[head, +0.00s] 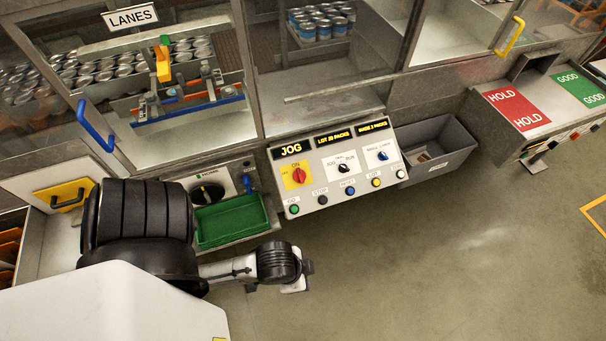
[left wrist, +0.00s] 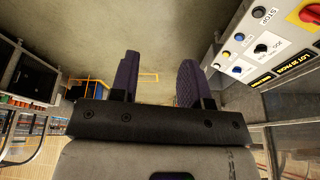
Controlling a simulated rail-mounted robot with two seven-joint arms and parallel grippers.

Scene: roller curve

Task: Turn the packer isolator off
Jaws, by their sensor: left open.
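The isolator, a red rotary knob on a yellow plate (head: 299,175), is at the left of the control panel's face. ON is printed above it, and the knob looks roughly upright toward that mark. Its red and yellow also show at the top right corner of the left wrist view (left wrist: 311,13). My left gripper (head: 300,281) is below and in front of the panel, apart from the knob. In the left wrist view its two purple fingers (left wrist: 158,80) are spread with nothing between them. My right gripper is in neither view.
The panel (head: 321,192) also carries a JOG/RUN selector (head: 344,168), a blue-marked selector (head: 383,156) and a row of push buttons. A green tray (head: 232,222) is left of it and a grey bin (head: 440,150) right. The floor in front is clear.

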